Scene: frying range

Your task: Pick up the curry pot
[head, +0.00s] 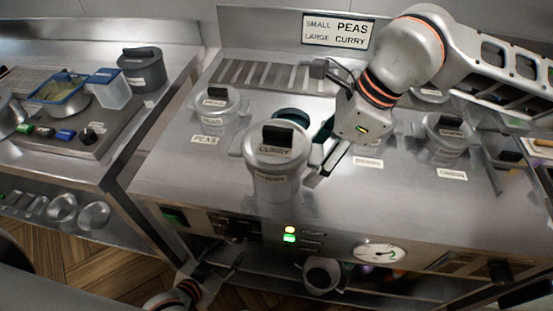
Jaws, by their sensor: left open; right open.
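The curry pot (277,184) is a large steel lidded pot with a black lid handle and a CURRY label. It stands upright near the front of the steel range top (350,208). My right gripper (318,126) is open, reaching in from the right. One finger points down close to the pot's right side; I cannot tell whether it touches. My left gripper (210,268) is open and empty, low in front of the range, below the pot and to its left.
A smaller pot (214,105) stands behind left, by a PEAS label. Another lidded pot (446,138) stands to the right. A dark green round thing (291,115) is partly hidden behind the curry pot. A sign (337,30) reads small peas, large curry. The front panel has a dial (380,253).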

